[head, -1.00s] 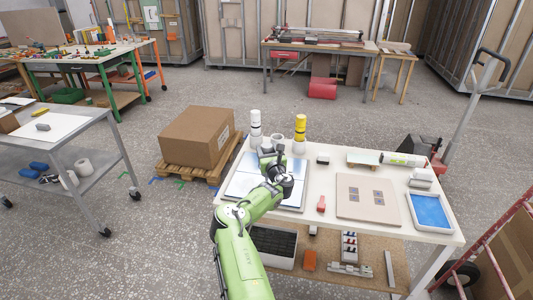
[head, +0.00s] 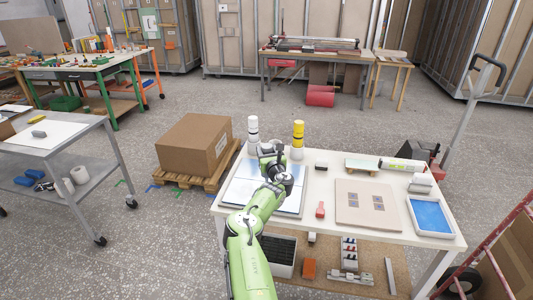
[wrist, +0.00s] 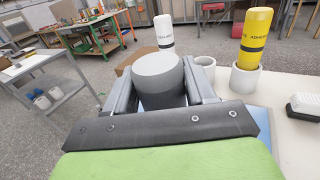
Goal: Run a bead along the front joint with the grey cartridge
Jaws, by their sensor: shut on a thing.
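The grey cartridge (wrist: 158,78) is between my gripper's fingers (wrist: 160,92) in the wrist view, its round grey end up and its lower part hidden by the gripper. In the head view my gripper (head: 270,152) is over the back of the pale blue and white panel (head: 238,193) at the table's left end. A white cartridge (head: 253,128) and a yellow cartridge (head: 298,134) stand upright in white holders just behind. An empty white holder (wrist: 206,62) shows between them in the wrist view. I cannot make out the front joint; my arm covers part of the panel.
On the white table (head: 318,232) are a red tool (head: 320,210), a beige board (head: 352,214), a blue-lined tray (head: 430,216) and a white-green tube (head: 402,164). A cardboard box (head: 195,147) on a pallet stands behind left, and a grey trolley (head: 70,150) further left.

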